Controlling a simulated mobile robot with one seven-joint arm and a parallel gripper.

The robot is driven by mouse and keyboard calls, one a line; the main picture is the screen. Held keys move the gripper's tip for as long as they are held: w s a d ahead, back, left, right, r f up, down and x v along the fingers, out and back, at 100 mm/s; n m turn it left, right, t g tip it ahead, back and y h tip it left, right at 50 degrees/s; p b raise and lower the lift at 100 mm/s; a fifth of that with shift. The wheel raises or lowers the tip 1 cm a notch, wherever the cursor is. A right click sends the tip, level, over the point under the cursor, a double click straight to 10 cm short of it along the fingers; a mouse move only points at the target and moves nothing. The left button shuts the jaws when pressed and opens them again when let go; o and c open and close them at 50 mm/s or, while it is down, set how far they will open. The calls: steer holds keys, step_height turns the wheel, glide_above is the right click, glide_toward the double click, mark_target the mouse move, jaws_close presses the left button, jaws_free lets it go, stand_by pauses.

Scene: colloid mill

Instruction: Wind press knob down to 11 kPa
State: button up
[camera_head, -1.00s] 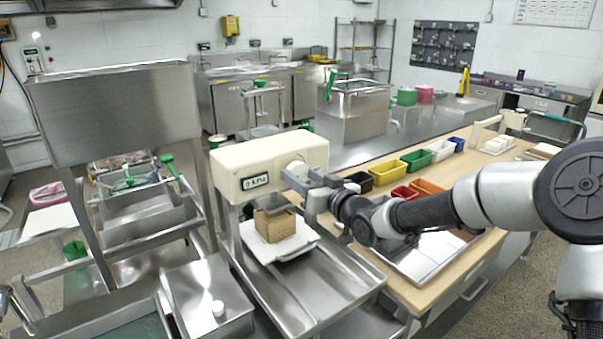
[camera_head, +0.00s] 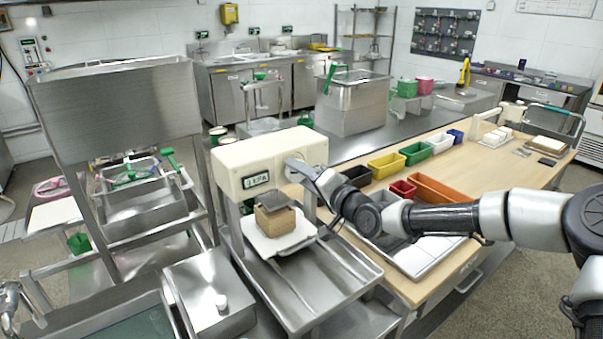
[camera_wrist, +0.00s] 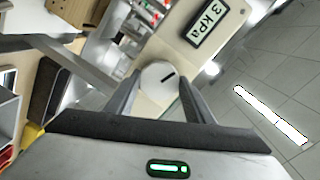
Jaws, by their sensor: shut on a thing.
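The cream press head (camera_head: 268,160) has a small display (camera_head: 256,181); in the wrist view the display (camera_wrist: 208,25) reads 3 kPa. The round white knob (camera_wrist: 158,80) on its face has a dark index mark slanting up to the right. My gripper (camera_wrist: 158,88) is shut on the knob, one finger on each side. In the head view my gripper (camera_head: 300,168) covers the knob.
A steel tray (camera_head: 345,262) lies under the press. A wooden table (camera_head: 440,255) on the right holds several coloured bins, such as a yellow one (camera_head: 386,166).

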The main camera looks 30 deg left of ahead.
steer(key=shift+m, duration=1.1)
steer(key=o, duration=1)
steer(key=shift+o, duration=0.2)
steer(key=v, duration=1.7)
steer(key=shift+d, duration=0.25)
